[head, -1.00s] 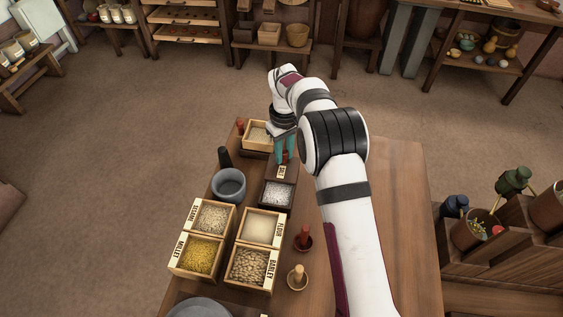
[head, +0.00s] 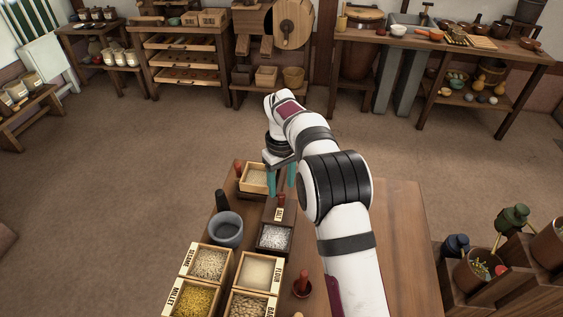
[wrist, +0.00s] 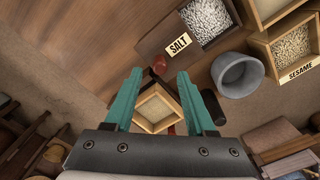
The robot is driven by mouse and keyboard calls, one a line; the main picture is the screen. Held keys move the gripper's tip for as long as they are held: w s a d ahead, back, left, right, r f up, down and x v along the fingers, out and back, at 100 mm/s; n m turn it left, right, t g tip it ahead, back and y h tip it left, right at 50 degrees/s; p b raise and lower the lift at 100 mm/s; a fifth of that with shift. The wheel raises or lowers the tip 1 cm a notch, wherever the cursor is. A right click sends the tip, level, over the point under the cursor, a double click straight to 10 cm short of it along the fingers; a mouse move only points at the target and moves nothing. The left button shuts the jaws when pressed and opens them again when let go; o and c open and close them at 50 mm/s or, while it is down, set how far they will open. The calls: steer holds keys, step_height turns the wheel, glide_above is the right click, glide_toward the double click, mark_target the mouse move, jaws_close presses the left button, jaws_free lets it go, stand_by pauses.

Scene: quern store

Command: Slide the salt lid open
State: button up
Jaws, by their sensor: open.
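The salt box is dark wood, and white salt (head: 273,238) shows in its uncovered near part. Its dark lid (head: 268,210) lies over the far part, with the SALT label by the salt and a red knob (head: 281,199) farther back. In the wrist view the white salt (wrist: 208,18), the SALT label (wrist: 179,43) and the red knob (wrist: 159,62) show beyond the fingertips. My gripper (head: 281,192) is open and empty, its teal fingers apart above the knob's end of the box. In the wrist view my gripper (wrist: 159,76) has nothing between its tips.
A grey mortar (head: 226,231) stands left of the salt box. A light wooden box (head: 254,180) is just beyond it. Grain boxes, including sesame (head: 209,263), sit in front. A red-handled piece (head: 303,284) stands to the right. The table's right side (head: 400,230) is clear.

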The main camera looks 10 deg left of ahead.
mark_target(281, 194)
step_height(281, 194, up, 11)
stand_by(0.4)
steer(key=s+d+r+m+y, duration=0.1)
steer(key=s+d+r+m, duration=0.25)
steer(key=s+d, duration=0.35)
steer(key=s+d+r+m, duration=0.3)
steer(key=s+d+m, duration=0.15)
steer(key=s, duration=0.55)
steer(key=s+d+f+m, duration=0.2)
steer(key=s+f+m, duration=0.1)
steer(key=s, duration=0.6)
steer(key=s+d+f+m, duration=0.2)
steer(key=s+f+m, duration=0.1)
steer(key=s, duration=0.7)
steer(key=shift+d+f+m+y, duration=0.3)
steer(key=shift+f+y, duration=0.1)
steer(key=shift+f, duration=0.35)
